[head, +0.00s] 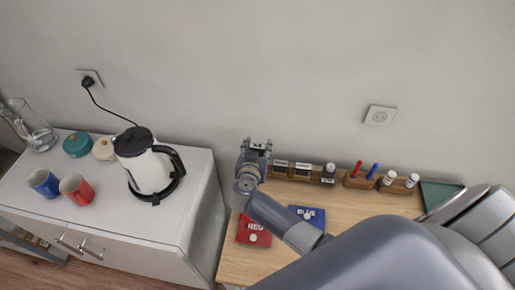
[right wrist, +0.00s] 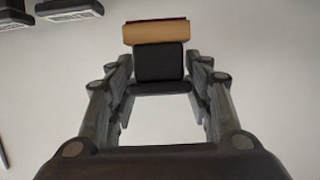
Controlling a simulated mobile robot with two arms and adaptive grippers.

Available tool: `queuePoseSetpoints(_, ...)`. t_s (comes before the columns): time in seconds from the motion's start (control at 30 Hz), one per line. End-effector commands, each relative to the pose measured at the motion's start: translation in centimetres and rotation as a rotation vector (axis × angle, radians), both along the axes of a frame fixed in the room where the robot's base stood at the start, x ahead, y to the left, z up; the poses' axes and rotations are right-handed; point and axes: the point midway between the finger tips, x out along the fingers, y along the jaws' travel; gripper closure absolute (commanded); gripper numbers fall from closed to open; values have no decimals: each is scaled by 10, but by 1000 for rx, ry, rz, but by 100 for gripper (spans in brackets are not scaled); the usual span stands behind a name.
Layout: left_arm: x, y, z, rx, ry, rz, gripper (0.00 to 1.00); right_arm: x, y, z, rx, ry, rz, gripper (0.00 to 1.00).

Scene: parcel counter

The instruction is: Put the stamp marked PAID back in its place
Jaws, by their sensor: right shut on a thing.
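My right gripper (head: 258,147) is at the left end of the wooden stamp rack (head: 300,177), raised in front of the wall. In the right wrist view its fingers are shut on a stamp (right wrist: 160,62), a dark block with a tan strip at its far end. No marking on the held stamp can be read. Two dark pieces with white labels (head: 281,163) (head: 303,167) and a dark stamp with a grey knob (head: 329,172) are at the rack; their lettering is too small to read. My left gripper is not in view.
A red pad (head: 254,232) and a blue pad (head: 308,214) lie on the wooden counter. Right of the rack, a holder has a red marker (head: 356,168), a blue marker (head: 373,171) and two white bottles. A kettle (head: 148,172) and mugs stand on the white cabinet (head: 150,222) at left.

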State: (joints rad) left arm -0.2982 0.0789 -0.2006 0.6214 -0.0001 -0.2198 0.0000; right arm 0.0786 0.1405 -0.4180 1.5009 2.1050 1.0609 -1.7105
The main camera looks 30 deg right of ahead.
Motion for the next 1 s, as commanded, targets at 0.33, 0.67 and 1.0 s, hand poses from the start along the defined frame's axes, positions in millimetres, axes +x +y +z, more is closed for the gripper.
queuePoseSetpoints(0.33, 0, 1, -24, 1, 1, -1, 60, 0, 0, -19, 1, -1, 0, 100)
queuePoseSetpoints(0.67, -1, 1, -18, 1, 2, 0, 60, 0, 0, -15, 0, 0, 0, 100)
queuePoseSetpoints(1.0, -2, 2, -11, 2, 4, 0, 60, 0, 0, -15, 0, 1, -1, 100)
